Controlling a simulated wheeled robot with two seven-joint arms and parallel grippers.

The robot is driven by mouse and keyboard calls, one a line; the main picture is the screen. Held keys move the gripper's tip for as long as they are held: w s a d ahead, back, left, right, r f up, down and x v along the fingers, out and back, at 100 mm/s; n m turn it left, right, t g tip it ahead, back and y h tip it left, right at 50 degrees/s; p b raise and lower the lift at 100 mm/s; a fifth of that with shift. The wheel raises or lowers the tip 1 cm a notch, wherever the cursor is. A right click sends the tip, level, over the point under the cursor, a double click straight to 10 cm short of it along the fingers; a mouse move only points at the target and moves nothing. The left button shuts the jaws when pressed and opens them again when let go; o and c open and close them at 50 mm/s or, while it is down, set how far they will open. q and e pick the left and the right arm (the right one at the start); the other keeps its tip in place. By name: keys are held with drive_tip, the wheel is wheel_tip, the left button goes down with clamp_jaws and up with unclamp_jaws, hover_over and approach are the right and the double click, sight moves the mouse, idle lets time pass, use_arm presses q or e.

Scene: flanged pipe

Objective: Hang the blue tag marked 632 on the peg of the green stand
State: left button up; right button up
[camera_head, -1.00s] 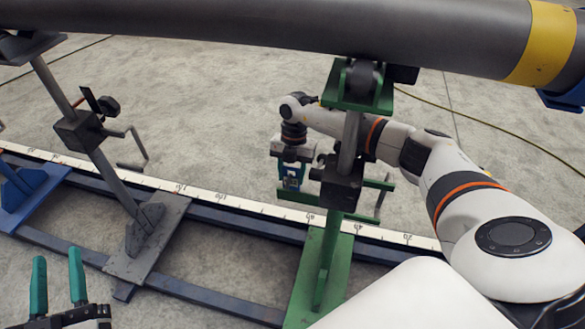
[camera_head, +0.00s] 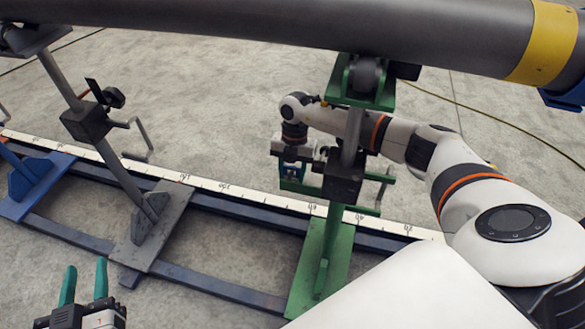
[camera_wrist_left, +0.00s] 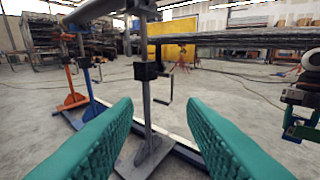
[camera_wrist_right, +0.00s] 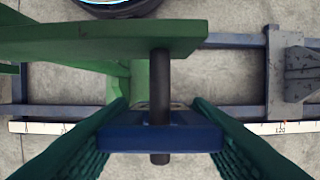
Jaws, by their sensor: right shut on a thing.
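The blue tag (camera_wrist_right: 160,138) is seen nearly edge-on between the fingers of my right gripper (camera_wrist_right: 160,135), which is shut on it. Its number does not show. The dark peg (camera_wrist_right: 160,80) extends from the green stand's arm (camera_wrist_right: 110,40) and shows on both sides of the tag. The peg seems to pass through the tag, but the hole is not clear. In the head view, the green stand (camera_head: 322,270) rises beneath the pipe, with my right gripper (camera_head: 290,172) beside its arm. My left gripper (camera_head: 84,285) is open and empty at lower left; its fingers also show apart in the left wrist view.
The large grey pipe (camera_head: 240,28) crosses the top. A grey stand (camera_head: 140,240) and a blue stand (camera_head: 30,190) stand left along the rail with the white scale (camera_head: 230,192). The crank handle of the grey stand (camera_head: 138,135) sticks out. Floor beyond the rail is mostly clear.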

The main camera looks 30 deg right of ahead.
use_arm(q)
drive_tip(key=shift+s+a+f+g+y+p, duration=0.2)
drive_tip(key=shift+f+g, duration=0.2)
drive_tip(key=shift+f, duration=0.15)
drive_tip(key=shift+s+a+f+g+y+p, duration=0.1)
drive_tip(key=shift+s+f+g, duration=0.1)
drive_tip(key=shift+f+g, duration=0.25)
drive_tip(key=shift+s+a+f+g+y+p, duration=0.1)
drive_tip(key=shift+s+f+g, duration=0.1)
drive_tip(key=shift+f+g, duration=0.3)
use_arm(e)
drive_tip(key=shift+s+a, duration=0.15)
drive_tip(key=shift+a, duration=0.05)
use_arm(q)
drive_tip(key=shift+f, duration=0.1)
use_arm(e)
drive_tip(key=o, duration=1)
drive_tip(key=shift+d+r, duration=0.1)
drive_tip(key=shift+r, duration=0.25)
use_arm(q)
drive_tip(key=s+a+f+g+y+p, duration=0.2)
drive_tip(key=s+a+f+g, duration=0.1)
drive_tip(key=s+f+g, duration=0.4)
drive_tip(key=shift+s+a+f+p, duration=0.3)
drive_tip(key=shift+s+p, duration=0.1)
drive_tip(key=shift+s, duration=0.55)
use_arm(e)
drive_tip(key=shift+v, duration=5.6)
